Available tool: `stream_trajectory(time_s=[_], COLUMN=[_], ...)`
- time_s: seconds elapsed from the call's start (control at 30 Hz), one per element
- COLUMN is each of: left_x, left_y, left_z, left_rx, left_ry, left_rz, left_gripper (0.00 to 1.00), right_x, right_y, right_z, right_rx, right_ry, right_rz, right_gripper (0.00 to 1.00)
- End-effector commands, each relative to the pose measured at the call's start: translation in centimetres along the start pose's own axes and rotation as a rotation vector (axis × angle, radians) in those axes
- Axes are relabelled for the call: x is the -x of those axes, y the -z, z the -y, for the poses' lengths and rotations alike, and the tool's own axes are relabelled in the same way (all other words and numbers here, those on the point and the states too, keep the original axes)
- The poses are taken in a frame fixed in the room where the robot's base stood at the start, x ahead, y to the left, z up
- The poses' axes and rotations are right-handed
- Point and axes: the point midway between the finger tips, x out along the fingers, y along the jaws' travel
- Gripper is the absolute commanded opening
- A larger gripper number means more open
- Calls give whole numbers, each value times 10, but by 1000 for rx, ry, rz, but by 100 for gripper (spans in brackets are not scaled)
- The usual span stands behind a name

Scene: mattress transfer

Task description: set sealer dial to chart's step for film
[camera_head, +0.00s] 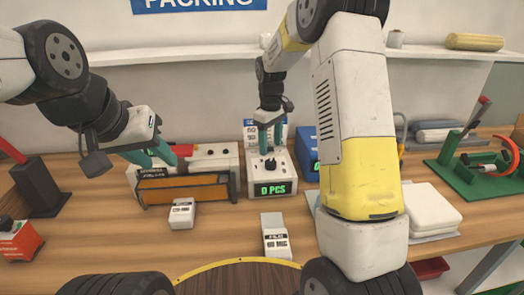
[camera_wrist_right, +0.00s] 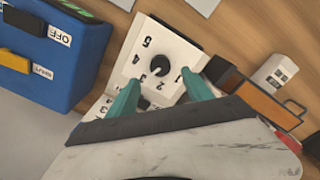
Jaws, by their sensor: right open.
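A white box with a green "0 PCS" display (camera_head: 272,189) stands mid-table. Its black dial knob (camera_wrist_right: 159,67) sits among the numbers 1 to 5; a small pale mark on the knob is too small to read surely. My right gripper (camera_head: 270,135) is open above this box; in the right wrist view its teal fingers (camera_wrist_right: 162,92) are apart over the dial face. An orange-fronted sealer (camera_head: 185,190) stands left of it. My left gripper (camera_head: 163,159) is open and empty at the sealer's top. A white block labelled FILM (camera_head: 276,243) lies in front. The chart (camera_head: 250,130) is partly hidden.
A second labelled white block (camera_head: 181,214) lies before the sealer. A blue box (camera_head: 306,150) stands right of the dial box; its OFF label shows in the right wrist view. A green stand (camera_head: 450,178) and white pads (camera_head: 430,208) are further right. The front table is mostly clear.

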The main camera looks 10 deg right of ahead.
Motion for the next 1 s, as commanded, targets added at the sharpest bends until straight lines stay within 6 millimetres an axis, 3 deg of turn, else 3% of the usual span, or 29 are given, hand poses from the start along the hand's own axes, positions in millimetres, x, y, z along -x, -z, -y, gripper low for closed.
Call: stream_trajectory(time_s=[0.4, 0.8, 1.0], left_x=[0, 0, 0], left_y=[0, 0, 0], left_z=[0, 0, 0], left_rx=[0, 0, 0], left_ry=[0, 0, 0], left_rz=[0, 0, 0], left_gripper=[36, 36, 36], right_x=[-61, -70, -70], right_y=[-1, -1, -1], right_z=[1, 1, 1], right_rx=[-2, -3, -3], right_ry=[2, 1, 1], right_rz=[1, 0, -1], right_gripper=[59, 59, 20])
